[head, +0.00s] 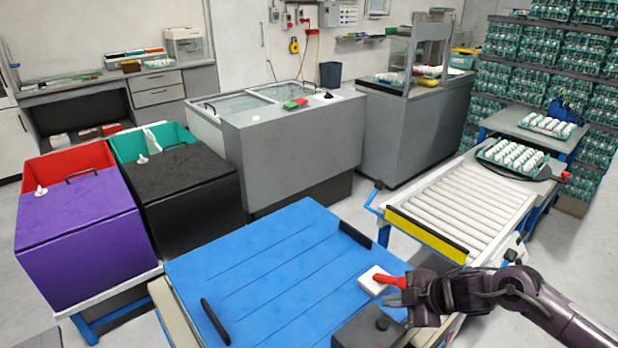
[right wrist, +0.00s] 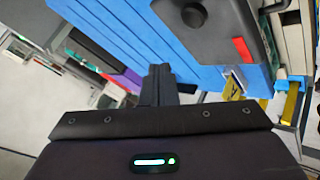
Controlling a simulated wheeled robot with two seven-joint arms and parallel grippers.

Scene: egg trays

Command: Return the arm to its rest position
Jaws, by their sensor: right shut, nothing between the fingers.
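My right arm comes in from the right edge of the head view. Its gripper (head: 392,291) is over the front right part of the blue table top (head: 255,262), near a small white block (head: 372,280) and a red piece (head: 388,279). In the right wrist view the gripper (right wrist: 160,72) shows as dark fingers close together with nothing between them. The blue top (right wrist: 140,35) lies beyond them there. My left gripper does not show in either view.
A dark box with a knob (head: 368,330) stands at the table's front edge. A roller conveyor (head: 470,205) runs behind my right arm, with an egg tray (head: 512,158) at its far end. Purple (head: 75,235) and black (head: 185,190) bins stand left. Most of the blue top is clear.

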